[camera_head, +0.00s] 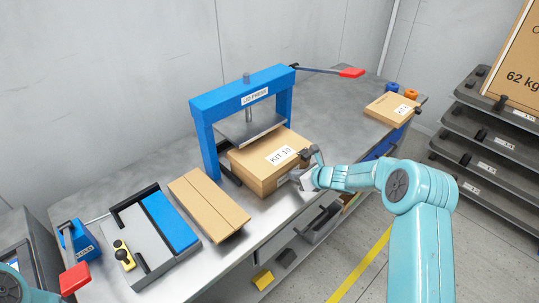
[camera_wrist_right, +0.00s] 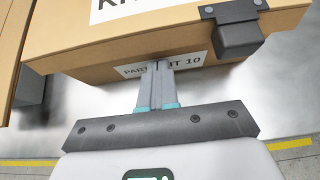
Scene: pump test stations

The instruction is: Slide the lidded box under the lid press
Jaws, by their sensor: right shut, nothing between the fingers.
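The lidded cardboard box (camera_head: 265,166), labelled KIT 10, sits on the steel bench partly beneath the blue lid press (camera_head: 243,95). Its back part lies under the grey press plate (camera_head: 250,130), and its front part sticks out toward the bench's front edge. My right gripper (camera_head: 304,175) is shut and empty at the front face of the box. In the right wrist view its closed fingertips (camera_wrist_right: 157,66) are at the box's front label; I cannot tell for certain whether they touch. My left gripper is not in view.
A flat cardboard piece (camera_head: 208,203) lies left of the press, beside a grey and blue fixture (camera_head: 158,236). A red-handled lever (camera_head: 350,72) extends right of the press. Another box (camera_head: 392,109) sits at the bench's far right. Bare bench lies between it and the press.

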